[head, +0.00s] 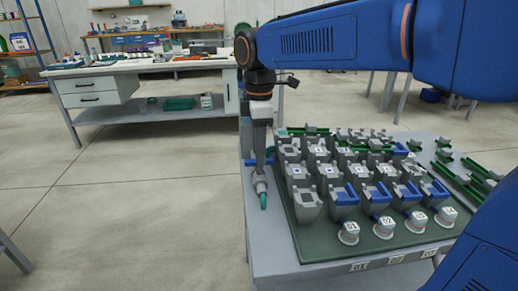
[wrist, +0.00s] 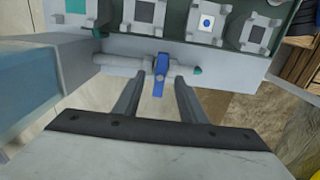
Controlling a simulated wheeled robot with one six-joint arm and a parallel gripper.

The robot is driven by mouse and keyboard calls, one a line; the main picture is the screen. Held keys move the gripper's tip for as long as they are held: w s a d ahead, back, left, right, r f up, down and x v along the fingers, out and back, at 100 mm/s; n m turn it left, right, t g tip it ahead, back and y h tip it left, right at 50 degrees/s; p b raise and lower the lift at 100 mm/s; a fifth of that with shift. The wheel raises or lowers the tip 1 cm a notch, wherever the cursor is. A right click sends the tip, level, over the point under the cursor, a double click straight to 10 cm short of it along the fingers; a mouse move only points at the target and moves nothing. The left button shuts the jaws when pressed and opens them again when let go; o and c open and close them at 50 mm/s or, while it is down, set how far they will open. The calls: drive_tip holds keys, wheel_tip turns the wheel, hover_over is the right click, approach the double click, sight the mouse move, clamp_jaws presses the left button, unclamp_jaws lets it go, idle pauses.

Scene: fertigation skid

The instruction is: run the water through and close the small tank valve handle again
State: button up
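The small blue valve handle (wrist: 159,80) sits on a grey pipe (wrist: 120,62) along the side of the skid in the wrist view. The handle lies across the pipe, pointing toward the bottom of the picture. My gripper (wrist: 157,84) is open, with one finger on each side of the handle and a visible gap to both. In the head view my gripper (head: 260,166) hangs down over the left edge of the skid, above the teal-green pipe end (head: 263,201). No flowing water is visible.
The skid's grey table (head: 290,269) carries a dark green tray (head: 318,250) with several grey and blue blocks and round labelled caps. A white workbench (head: 150,68) stands behind to the left. The floor left of the skid is clear.

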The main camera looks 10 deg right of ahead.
idle(0.3)
drive_tip(key=shift+f, duration=2.2)
drive_tip(key=shift+c, duration=0.4)
clamp_jaws()
drive_tip(key=n, duration=0.4)
drive_tip(key=shift+n, duration=0.4)
drive_tip(key=n, duration=0.9)
drive_tip(key=shift+n, duration=0.4)
drive_tip(key=n, duration=0.4)
drive_tip(key=shift+n, duration=0.4)
